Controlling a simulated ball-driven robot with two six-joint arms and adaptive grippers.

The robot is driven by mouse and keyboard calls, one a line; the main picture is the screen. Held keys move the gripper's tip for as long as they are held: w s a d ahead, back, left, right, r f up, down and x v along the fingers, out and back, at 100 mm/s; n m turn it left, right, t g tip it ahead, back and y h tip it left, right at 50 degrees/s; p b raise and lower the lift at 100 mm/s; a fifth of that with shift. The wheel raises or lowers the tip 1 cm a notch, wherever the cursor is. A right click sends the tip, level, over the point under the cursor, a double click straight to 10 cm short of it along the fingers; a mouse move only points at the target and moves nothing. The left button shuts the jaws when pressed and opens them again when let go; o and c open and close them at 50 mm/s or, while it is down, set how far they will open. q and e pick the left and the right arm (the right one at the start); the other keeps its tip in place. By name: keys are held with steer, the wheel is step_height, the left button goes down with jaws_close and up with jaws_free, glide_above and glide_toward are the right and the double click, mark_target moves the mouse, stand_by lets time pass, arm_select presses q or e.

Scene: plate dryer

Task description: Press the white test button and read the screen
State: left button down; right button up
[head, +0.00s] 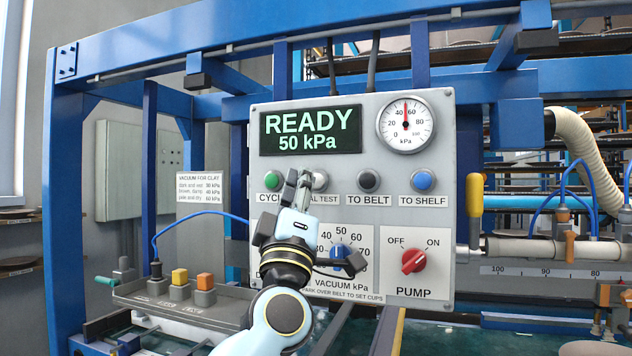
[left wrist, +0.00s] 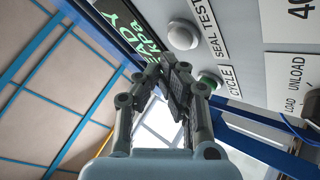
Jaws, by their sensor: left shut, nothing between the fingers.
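A grey control panel (head: 270,170) faces me with a dark screen (head: 311,130) that reads "READY 50 kPa" in green letters. Below it, the white button (head: 320,181), labelled SEAL TEST, is partly hidden behind my left gripper (head: 299,180). The gripper is shut and empty, its tips just left of the button in the head view. In the left wrist view, the white dome button (left wrist: 183,35) stands above the shut fingertips (left wrist: 167,68); a gap shows between them in the picture. Contact is not visible. The screen (left wrist: 130,25) is cut off there.
A green CYCLE button (head: 272,181) sits left of the white one; black TO BELT (head: 369,181) and blue TO SHELF (head: 422,180) buttons sit right. A gauge (head: 406,121) reads about 50. A blue vacuum knob (head: 340,252) and red pump switch (head: 414,261) are lower.

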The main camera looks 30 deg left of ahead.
arm_select(q)
steer(key=shift+w, duration=0.15)
steer(key=shift+w+a, duration=0.1)
steer(key=shift+w, duration=0.2)
steer(key=shift+w, duration=0.1)
stand_by(0.6)
